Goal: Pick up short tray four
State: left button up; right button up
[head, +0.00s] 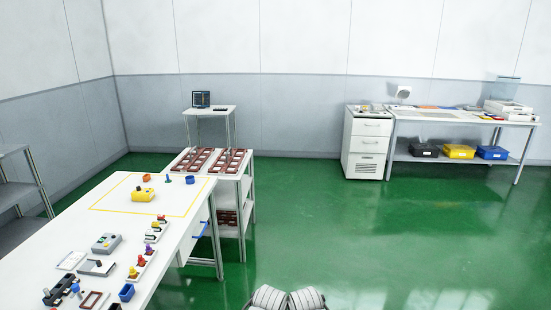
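Dark red trays with pale openings lie on the white cart: one tray (195,160) on the left of its top and one tray (231,161) on the right. More dark red pieces (227,218) sit on the cart's lower shelf, partly hidden by the frame. I cannot read any number, so I cannot tell which is short tray four. Neither gripper's fingers show. Two grey ribbed parts of my own body show at the bottom edge, far from the cart.
A white workbench (180,240) at left carries a yellow device (143,194), small coloured parts and boxes. Behind stands a small table (209,110) with a screen. At the back right are a drawer cabinet (367,143) and a long bench (440,115). Green floor is clear at centre and right.

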aim_at(230, 161)
jog(key=i, duration=2.8)
jog(key=i+l+u, duration=0.1)
jog(key=i, duration=1.25)
